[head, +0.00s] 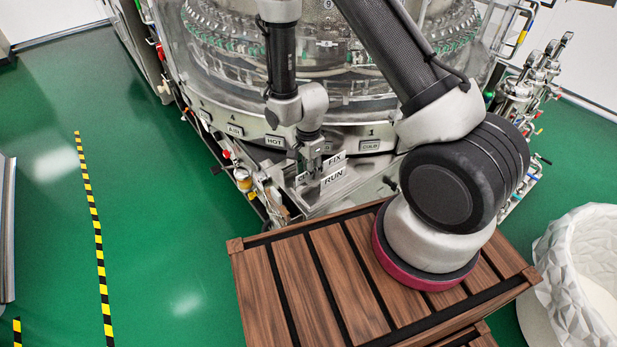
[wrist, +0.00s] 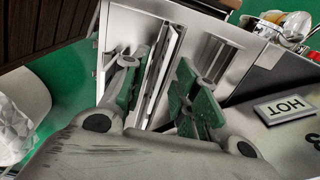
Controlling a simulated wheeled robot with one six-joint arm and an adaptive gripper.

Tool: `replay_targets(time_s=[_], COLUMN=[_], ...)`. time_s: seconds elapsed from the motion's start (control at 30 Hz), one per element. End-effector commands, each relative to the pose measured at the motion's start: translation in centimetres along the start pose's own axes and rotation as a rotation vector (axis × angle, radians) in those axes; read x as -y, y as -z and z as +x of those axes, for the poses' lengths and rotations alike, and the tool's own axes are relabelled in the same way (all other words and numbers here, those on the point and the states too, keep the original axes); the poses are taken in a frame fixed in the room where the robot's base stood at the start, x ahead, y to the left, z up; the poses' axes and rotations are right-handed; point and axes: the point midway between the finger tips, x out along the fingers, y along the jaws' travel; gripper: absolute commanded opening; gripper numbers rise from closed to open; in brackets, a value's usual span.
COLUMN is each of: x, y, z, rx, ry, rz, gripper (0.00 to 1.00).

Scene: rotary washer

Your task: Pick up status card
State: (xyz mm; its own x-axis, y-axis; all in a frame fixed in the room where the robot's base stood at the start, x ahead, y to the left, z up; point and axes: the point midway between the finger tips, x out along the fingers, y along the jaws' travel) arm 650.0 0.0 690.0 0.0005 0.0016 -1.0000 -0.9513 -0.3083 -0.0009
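White status cards stand on the washer's metal front ledge in the head view. One reads FIX (head: 335,160) and one in front of it reads RUN (head: 333,179). Part of another light plate (head: 302,178) shows to their left, mostly hidden. My gripper (head: 313,163) points down just left of and behind the lettered cards. In the wrist view my gripper (wrist: 160,88) is open, with its fingers apart. Thin upright plates (wrist: 168,62) show edge-on between and beyond the fingers. I cannot tell whether the fingers touch them or which card each is.
The round rotary washer (head: 330,60) stands behind, with HOT (head: 275,141) and COLD (head: 371,145) plates on its rim. A slatted wooden surface (head: 318,270) is in front. A white faceted bin (head: 570,270) stands at right. Green floor at left is clear.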

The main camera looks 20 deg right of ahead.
Motion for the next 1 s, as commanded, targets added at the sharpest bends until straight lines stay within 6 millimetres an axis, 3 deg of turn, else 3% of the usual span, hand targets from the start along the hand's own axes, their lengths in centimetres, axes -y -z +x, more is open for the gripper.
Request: replay_targets(time_s=[0.07, 0.2, 0.67, 1.0], x=[0.0, 0.0, 0.0, 0.1], y=[0.0, 0.0, 0.0, 0.0], z=[0.0, 0.0, -0.3, -4.5], rx=[0.0, 0.0, 0.0, 0.0], ry=[0.0, 0.0, 0.0, 0.003], rz=[0.0, -0.001, -0.001, -0.001], gripper=[0.26, 0.0, 0.0, 0.0])
